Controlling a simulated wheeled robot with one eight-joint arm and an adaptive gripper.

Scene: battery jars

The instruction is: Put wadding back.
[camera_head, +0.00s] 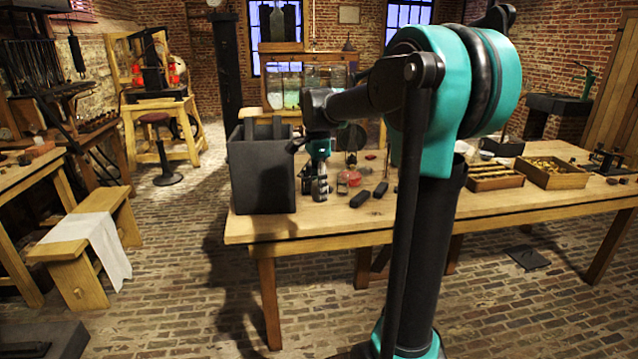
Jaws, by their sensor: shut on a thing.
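My gripper (320,196) points down just right of a tall dark box at the table's left end. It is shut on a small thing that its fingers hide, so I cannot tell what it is. Its fingertips are close to the tabletop; I cannot tell whether they touch it. I cannot make out any wadding for sure. A small glass jar with reddish contents (354,178) stands just right of my gripper.
The dark box (262,185) stands close on the left of my gripper. Two black blocks (360,199) (381,189) lie to the right. Wooden trays (553,181) sit farther right on the table (300,228). Its front strip is mostly bare.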

